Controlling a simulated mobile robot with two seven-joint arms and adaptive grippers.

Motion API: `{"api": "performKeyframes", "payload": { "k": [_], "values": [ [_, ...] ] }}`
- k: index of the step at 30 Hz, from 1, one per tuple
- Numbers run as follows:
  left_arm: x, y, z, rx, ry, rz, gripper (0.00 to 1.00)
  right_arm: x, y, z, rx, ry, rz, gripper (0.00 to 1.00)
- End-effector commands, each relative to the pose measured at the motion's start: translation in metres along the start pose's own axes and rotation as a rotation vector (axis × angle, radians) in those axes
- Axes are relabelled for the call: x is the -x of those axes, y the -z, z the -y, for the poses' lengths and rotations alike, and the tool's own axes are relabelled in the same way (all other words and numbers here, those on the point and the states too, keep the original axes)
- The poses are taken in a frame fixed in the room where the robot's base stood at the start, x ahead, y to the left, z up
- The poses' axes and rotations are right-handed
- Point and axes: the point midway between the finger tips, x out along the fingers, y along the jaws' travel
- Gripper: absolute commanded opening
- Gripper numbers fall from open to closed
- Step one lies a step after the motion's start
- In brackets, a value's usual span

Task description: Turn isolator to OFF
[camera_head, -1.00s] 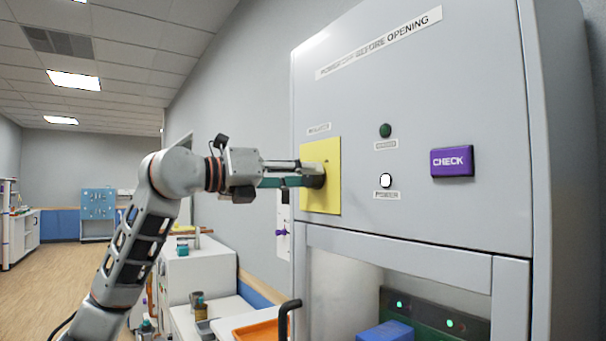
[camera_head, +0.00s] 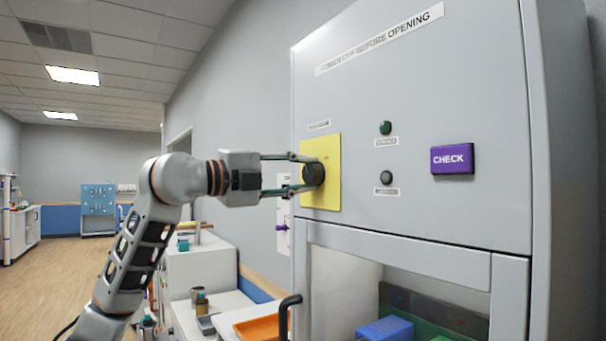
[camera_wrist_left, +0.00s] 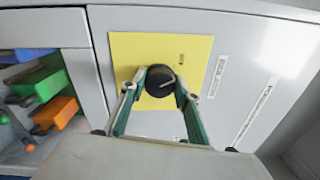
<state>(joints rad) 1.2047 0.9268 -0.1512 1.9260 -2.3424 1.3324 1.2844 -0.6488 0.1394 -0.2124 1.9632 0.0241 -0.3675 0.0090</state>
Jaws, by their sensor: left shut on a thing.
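The isolator is a round black knob (camera_head: 314,175) on a yellow plate (camera_head: 331,196) on the grey cabinet's front. My left gripper (camera_head: 302,173) reaches it from the left and is shut on it, one finger above and one below in the head view. In the left wrist view the knob (camera_wrist_left: 160,78) sits between both fingertips, with a pale pointer line on its face. The small plate markings are too blurred to read. The power lamp (camera_head: 386,178) is dark. The upper lamp (camera_head: 385,128) is dark green. My right gripper is not in view.
A purple CHECK button (camera_head: 452,159) sits to the right on the cabinet. Below is a windowed bay with a blue block (camera_head: 385,330). A black curved handle (camera_head: 288,312) and an orange tray (camera_head: 261,330) are at the lower left of the cabinet.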

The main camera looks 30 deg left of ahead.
Motion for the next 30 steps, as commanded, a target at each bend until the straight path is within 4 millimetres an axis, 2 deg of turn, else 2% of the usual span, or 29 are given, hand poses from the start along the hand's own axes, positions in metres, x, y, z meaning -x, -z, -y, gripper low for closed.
{"api": "performKeyframes", "payload": {
  "k": [13,30],
  "values": [
    [0.0003,0.0001,-0.0008,0.277,0.004,0.017,0.1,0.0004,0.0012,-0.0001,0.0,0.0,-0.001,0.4],
    [0.0003,0.0003,-0.0014,0.343,0.004,0.02,0.1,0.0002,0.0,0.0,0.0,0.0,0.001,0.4]
  ]
}}
